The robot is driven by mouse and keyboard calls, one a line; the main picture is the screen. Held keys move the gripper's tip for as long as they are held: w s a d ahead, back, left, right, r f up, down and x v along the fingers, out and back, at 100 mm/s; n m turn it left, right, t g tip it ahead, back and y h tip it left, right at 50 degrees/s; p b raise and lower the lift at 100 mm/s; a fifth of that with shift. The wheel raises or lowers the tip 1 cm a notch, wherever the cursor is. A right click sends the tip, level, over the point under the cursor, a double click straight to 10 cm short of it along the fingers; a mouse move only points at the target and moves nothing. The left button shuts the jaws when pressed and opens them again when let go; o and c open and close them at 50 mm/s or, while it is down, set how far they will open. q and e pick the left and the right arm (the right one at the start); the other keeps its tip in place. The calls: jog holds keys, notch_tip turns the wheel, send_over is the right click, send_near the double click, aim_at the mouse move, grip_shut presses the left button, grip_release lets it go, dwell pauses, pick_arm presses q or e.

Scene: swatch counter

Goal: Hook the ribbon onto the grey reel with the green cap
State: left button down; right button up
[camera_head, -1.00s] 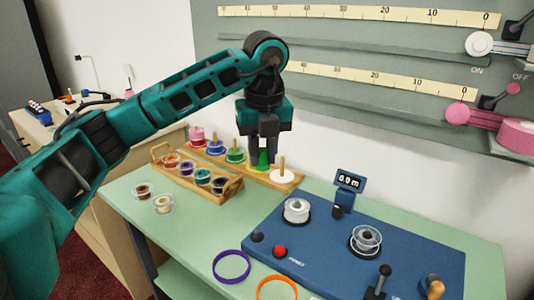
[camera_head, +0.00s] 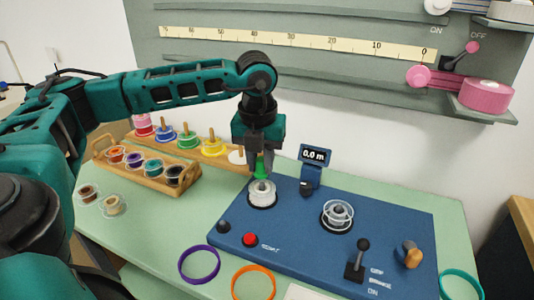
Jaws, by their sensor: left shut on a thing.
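My left gripper (camera_head: 257,157) is shut on a green cone-shaped cap (camera_head: 261,170), pointing down over the left reel. The left reel (camera_head: 262,191) is whitish grey and sits on the blue machine board (camera_head: 300,240). The cap is just above or touching the top of this reel; I cannot tell which. A second grey, clear-rimmed reel (camera_head: 338,214) sits to the right on the board. I cannot make out a loose ribbon end. My right gripper is not in view.
A wooden rack (camera_head: 150,175) holds several coloured spools, with a pegged rack behind it. A display (camera_head: 315,155) reads 0.0 m. A red button (camera_head: 250,239), black lever (camera_head: 358,260), purple ring (camera_head: 199,265) and orange ring (camera_head: 253,283) are nearer.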

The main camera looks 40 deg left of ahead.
aim_at(262, 195)
pick_arm(q)
jog(key=shift+f+b, duration=0.55)
jog(key=shift+f, duration=0.25)
notch_tip(262, 195, down, 2)
jog(key=shift+f+b, duration=0.2)
jog(key=shift+b, duration=0.65)
jog(key=shift+f+b, duration=0.3)
jog(key=shift+f, duration=0.2)
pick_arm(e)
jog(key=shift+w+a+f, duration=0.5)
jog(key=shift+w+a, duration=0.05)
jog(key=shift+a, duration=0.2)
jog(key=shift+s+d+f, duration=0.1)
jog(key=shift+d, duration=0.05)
pick_arm(q)
jog(key=shift+f, duration=0.15)
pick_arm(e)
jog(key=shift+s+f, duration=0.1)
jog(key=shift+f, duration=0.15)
pick_arm(q)
jog(key=shift+f+b, duration=0.35)
jog(key=shift+b, duration=0.1)
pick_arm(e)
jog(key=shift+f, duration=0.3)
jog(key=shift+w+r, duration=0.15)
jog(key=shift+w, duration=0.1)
